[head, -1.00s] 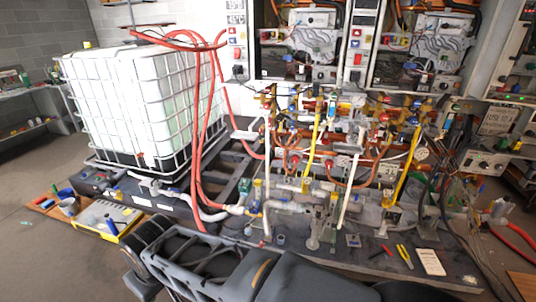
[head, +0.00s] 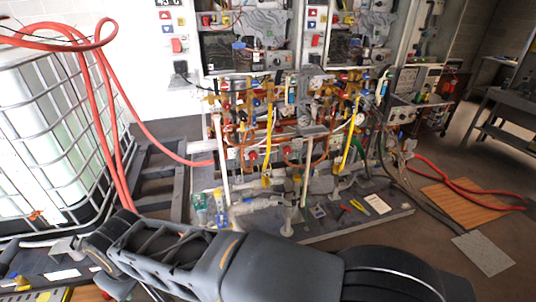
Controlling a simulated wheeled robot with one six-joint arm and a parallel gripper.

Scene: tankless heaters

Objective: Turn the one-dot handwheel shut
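Two heater units with open fronts stand at the back, and a dense pipe manifold (head: 285,125) runs below them. My gripper cannot be made out.
A caged white tank (head: 45,130) stands at the left with red hoses (head: 98,100) hanging beside it. Hand tools and a white card (head: 377,204) lie on the low platform before the manifold. Cables and a red hose (head: 465,190) cross the floor at right.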

